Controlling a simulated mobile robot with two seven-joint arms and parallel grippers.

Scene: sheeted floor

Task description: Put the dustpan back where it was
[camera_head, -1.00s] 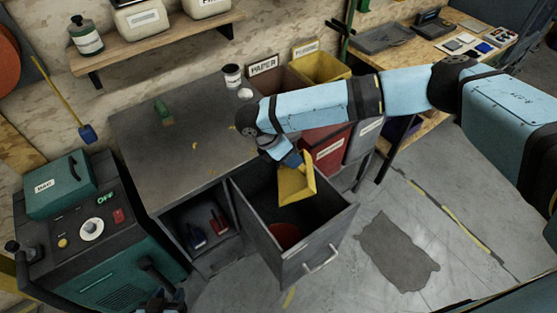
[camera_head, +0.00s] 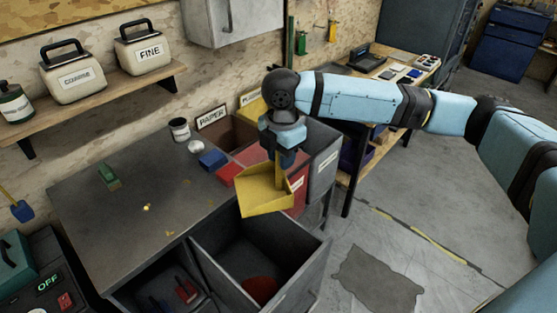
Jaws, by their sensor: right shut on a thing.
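The yellow dustpan (camera_head: 264,192) hangs from my right gripper (camera_head: 282,158), which is shut on its handle. The pan is tilted, with its tray lowest, in front of the bins and above the back edge of the open drawer (camera_head: 215,275). It appears clear of the bench top, and it hides part of a red bin. The right arm reaches in from the right side. My left gripper is not in view.
The grey bench (camera_head: 130,225) holds a green-handled brush (camera_head: 109,178), a can (camera_head: 180,130) and yellowish bits. Labelled bins (camera_head: 326,160) stand behind the dustpan. A red round thing (camera_head: 258,288) lies in the drawer. Tools (camera_head: 302,42) hang on the back wall.

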